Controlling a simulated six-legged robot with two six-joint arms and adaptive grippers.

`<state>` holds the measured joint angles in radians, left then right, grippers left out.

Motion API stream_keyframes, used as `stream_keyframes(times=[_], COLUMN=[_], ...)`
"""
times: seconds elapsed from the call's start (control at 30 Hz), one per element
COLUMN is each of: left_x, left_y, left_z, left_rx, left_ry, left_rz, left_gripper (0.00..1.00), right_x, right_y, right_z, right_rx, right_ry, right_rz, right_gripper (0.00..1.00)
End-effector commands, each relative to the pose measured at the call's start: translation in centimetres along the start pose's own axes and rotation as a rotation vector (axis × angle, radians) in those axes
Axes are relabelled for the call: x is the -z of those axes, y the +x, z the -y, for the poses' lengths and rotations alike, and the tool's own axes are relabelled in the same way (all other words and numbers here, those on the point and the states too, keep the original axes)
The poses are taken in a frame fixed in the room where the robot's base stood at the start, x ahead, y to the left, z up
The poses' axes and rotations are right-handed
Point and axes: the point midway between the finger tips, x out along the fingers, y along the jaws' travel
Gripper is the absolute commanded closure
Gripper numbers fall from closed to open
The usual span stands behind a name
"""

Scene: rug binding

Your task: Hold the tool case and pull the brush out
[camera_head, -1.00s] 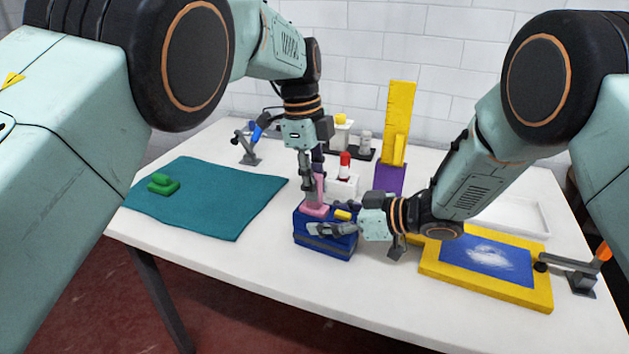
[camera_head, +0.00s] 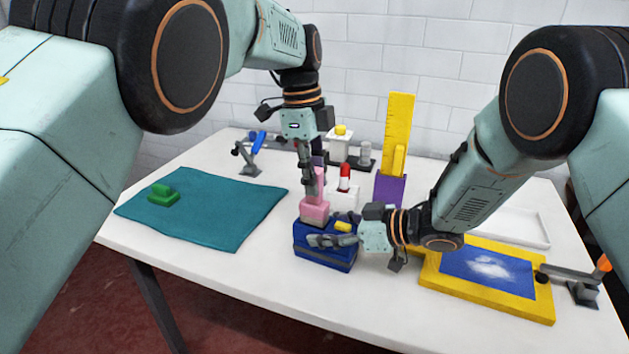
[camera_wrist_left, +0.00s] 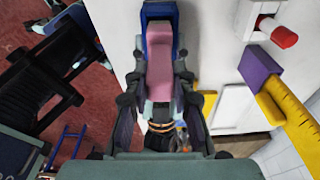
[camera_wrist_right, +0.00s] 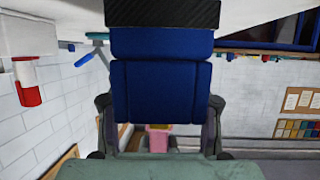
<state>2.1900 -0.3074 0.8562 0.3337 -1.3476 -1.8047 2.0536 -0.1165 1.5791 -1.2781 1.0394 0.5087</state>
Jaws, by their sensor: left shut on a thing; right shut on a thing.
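The blue tool case (camera_head: 325,257) stands on the white table, and it fills the middle of the right wrist view (camera_wrist_right: 162,88). My right gripper (camera_head: 325,240) is shut on the case from the right side. The pink brush (camera_head: 315,211) stands upright at the left part of the case top, with its wide end low and its handle up. My left gripper (camera_head: 308,188) points down from above and is shut on the brush handle. The left wrist view shows the pink brush (camera_wrist_left: 164,70) between the fingers. Whether its lower end is still inside the case is hidden.
A teal cloth (camera_head: 205,210) with a green block (camera_head: 163,195) lies at left. A purple holder (camera_head: 390,188) with a yellow ruler (camera_head: 399,125) and a white block with a red cap (camera_head: 344,178) stand behind the case. A yellow-framed blue panel (camera_head: 487,270) lies at right.

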Motion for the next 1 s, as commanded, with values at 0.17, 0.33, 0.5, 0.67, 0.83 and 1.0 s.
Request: stream_keyframes(times=[0.17, 0.33, 0.5, 0.67, 0.83, 1.0], left_x=[0.1, 0.2, 0.3, 0.4, 0.5, 0.6], left_y=[-0.8, -1.6, -2.3, -2.9, -3.6, -4.3], left_z=[0.0, 0.0, 0.0, 0.0, 0.0, 0.0], left_rx=[0.002, 0.001, 0.002, 0.001, 0.001, 0.002], left_ry=[0.000, 0.000, 0.000, 0.000, -0.001, 0.000], left_rz=[0.000, 0.001, 0.001, 0.000, 0.001, 0.001], left_gripper=[1.00, 1.00, 1.00, 1.00, 1.00, 1.00], right_x=[-0.1, -0.1, -0.1, -0.1, -0.1, -0.1], right_y=[0.0, 0.0, 0.0, 0.0, 0.0, 0.0], right_z=[0.0, 0.0, 0.0, 0.0, 0.0, 0.0], right_rx=[0.000, 0.000, 0.000, 0.000, 0.000, 0.000], right_ry=[0.001, 0.001, 0.001, 0.001, 0.001, 0.001], right_rz=[0.001, 0.001, 0.001, 0.001, 0.001, 0.001], right_gripper=[0.93, 0.93, 0.93, 0.93, 0.93, 0.93])
